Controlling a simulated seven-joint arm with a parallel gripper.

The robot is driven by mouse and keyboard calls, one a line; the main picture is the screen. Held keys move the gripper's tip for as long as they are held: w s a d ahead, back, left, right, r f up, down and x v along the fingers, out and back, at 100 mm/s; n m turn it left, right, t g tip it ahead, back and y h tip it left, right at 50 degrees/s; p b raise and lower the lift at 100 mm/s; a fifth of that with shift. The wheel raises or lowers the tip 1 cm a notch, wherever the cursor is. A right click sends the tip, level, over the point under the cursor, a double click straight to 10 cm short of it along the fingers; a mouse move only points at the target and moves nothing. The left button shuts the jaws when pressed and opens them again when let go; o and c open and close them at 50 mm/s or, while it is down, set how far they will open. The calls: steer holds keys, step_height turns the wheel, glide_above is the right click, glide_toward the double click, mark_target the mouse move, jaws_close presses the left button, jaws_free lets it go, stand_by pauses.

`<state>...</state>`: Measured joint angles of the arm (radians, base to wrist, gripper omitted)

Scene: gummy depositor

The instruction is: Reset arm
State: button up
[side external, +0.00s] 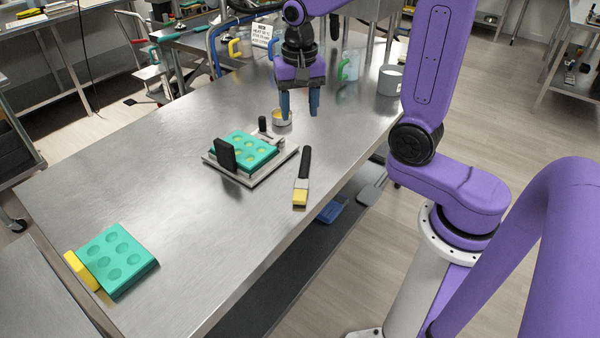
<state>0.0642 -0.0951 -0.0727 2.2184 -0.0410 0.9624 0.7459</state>
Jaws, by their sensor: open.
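My gripper (300,104) hangs above the far part of the metal table (180,180), with its two blue fingers apart and nothing between them. A small cup with yellowish contents (282,117) stands just left of and below the fingers in the picture. I cannot tell whether the fingers touch it. A teal mold (244,149) with several round cavities sits on a light fixture plate (257,177) with black upright handles. A second teal mold (120,262) lies at the near left, with a yellow block (82,271) against its left side.
A brush or scraper (302,178) with a black handle and yellow end lies right of the fixture. Pitchers with green (348,66) and yellow (240,46) handles, a grey pot (390,80) and a sign (262,35) stand at the back. The table's left middle is clear.

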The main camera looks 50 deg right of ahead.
steer(key=s+a+f+n, duration=0.1)
steer(key=s+a+n, duration=0.2)
steer(key=s+n, duration=0.7)
steer(key=s+a+f+n, duration=0.1)
steer(key=s+a+n, duration=0.2)
steer(key=s+n, duration=0.7)
steer(key=shift+s+n+y, duration=0.3)
steer(key=shift+s+y, duration=0.1)
steer(key=shift+s, duration=0.75)
